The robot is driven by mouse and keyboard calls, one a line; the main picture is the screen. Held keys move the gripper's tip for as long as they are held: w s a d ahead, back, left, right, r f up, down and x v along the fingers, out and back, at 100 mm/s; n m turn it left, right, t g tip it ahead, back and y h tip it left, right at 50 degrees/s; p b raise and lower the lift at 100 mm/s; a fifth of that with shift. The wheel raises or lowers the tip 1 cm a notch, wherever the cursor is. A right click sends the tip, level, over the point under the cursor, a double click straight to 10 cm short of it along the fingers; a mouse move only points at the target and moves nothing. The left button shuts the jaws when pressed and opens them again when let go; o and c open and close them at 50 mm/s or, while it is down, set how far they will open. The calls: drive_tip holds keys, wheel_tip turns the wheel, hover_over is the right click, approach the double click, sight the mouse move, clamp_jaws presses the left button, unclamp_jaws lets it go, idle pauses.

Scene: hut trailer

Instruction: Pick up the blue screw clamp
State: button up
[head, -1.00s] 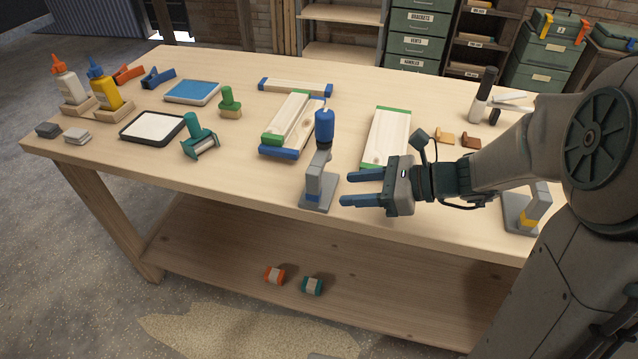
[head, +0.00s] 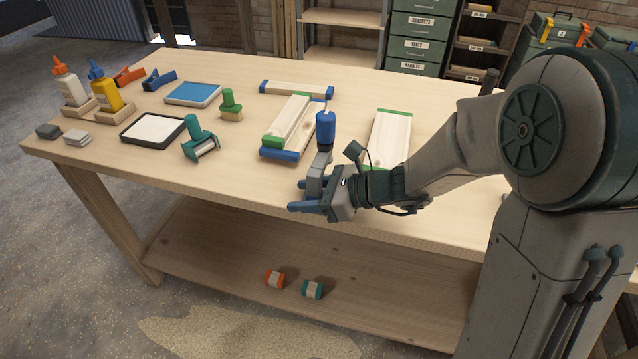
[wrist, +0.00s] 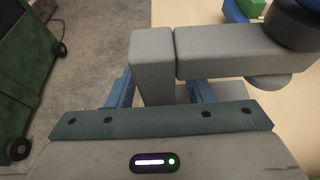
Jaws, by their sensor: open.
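The blue screw clamp (head: 326,127) stands upright near the table's front edge, with a blue handle on top and a grey frame. Its lower part and base are mostly hidden behind my gripper in the head view. My gripper (head: 304,197) is open at the clamp's grey upright. In the wrist view, the grey upright (wrist: 152,62) of the clamp stands between the two blue fingers, nearer the left one. A gap shows at the right finger; I cannot tell whether the left one touches. The clamp's grey arm (wrist: 230,52) runs to the right.
Green-ended boards (head: 388,138) lie right of the clamp, and stacked boards with blue and green ends (head: 293,122) lie behind it.

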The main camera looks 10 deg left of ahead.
drive_tip(key=shift+c, duration=0.4)
clamp_jaws()
drive_tip(key=shift+r, duration=0.1)
drive_tip(key=shift+r, duration=0.95)
wheel_tip(320, 180, up, 2)
drive_tip(key=shift+r+p, duration=0.1)
drive_tip(key=shift+p, duration=0.25)
drive_tip(key=s+d+r+p, duration=0.3)
drive_tip(key=d+r+p, duration=0.2)
drive_tip(key=d+r, duration=0.6)
